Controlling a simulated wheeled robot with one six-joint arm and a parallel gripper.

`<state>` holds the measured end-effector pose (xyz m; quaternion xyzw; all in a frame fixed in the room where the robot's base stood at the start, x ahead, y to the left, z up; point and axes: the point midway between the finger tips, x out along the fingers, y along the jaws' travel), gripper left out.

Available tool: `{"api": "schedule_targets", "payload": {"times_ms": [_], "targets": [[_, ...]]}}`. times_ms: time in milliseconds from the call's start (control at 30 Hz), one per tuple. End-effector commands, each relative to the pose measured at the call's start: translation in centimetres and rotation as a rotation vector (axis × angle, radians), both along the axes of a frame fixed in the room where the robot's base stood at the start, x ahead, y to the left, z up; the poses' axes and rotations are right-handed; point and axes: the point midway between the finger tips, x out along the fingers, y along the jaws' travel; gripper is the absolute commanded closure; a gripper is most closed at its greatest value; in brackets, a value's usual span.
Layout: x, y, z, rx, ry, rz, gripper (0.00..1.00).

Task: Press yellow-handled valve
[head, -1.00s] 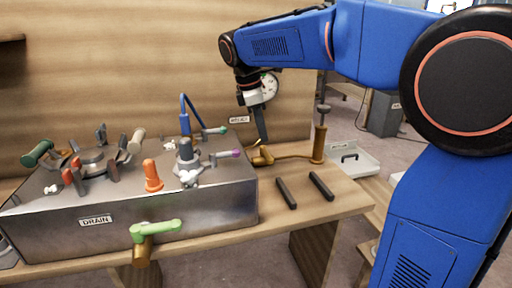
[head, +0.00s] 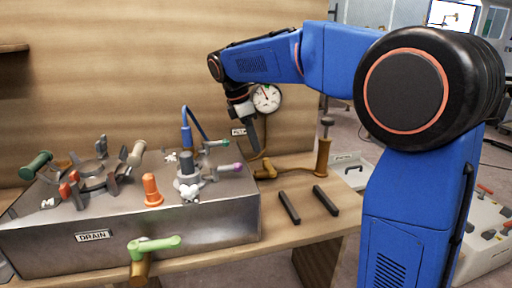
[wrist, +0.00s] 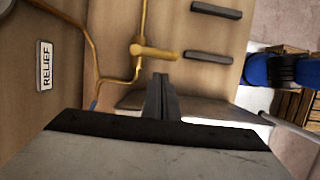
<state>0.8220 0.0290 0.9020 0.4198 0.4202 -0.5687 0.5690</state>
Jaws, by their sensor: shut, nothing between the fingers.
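No handle in view is plainly yellow. The nearest in colour is a brass-yellow fitting (head: 266,171) on the bench right of the metal box; its stubby end also shows in the wrist view (wrist: 155,52). A brass pipe joins it to an upright brass post (head: 323,157). My gripper (head: 255,152) points down by the back panel, just behind and above the fitting in the head view. In the wrist view my gripper (wrist: 161,76) is shut and empty, its tips just below the fitting in the picture; whether they touch is unclear.
The metal box (head: 130,222) carries several valves, including an orange knob (head: 152,189) and a green front handle (head: 154,244). A gauge (head: 267,98) and a RELIEF label (wrist: 45,65) are at the panel. Two dark bars (head: 289,207) (head: 326,200) lie on the bench.

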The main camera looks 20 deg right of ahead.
Motion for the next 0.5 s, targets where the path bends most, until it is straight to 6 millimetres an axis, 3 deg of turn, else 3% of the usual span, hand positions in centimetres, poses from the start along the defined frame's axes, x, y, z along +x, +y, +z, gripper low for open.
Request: {"api": "schedule_targets", "payload": {"times_ms": [300,500], "targets": [[-0.1,-1.6,-5.0,0.000,0.003,-0.002,1.00],[0.0,-2.2,-7.1,0.000,0.001,-0.001,1.00]]}}
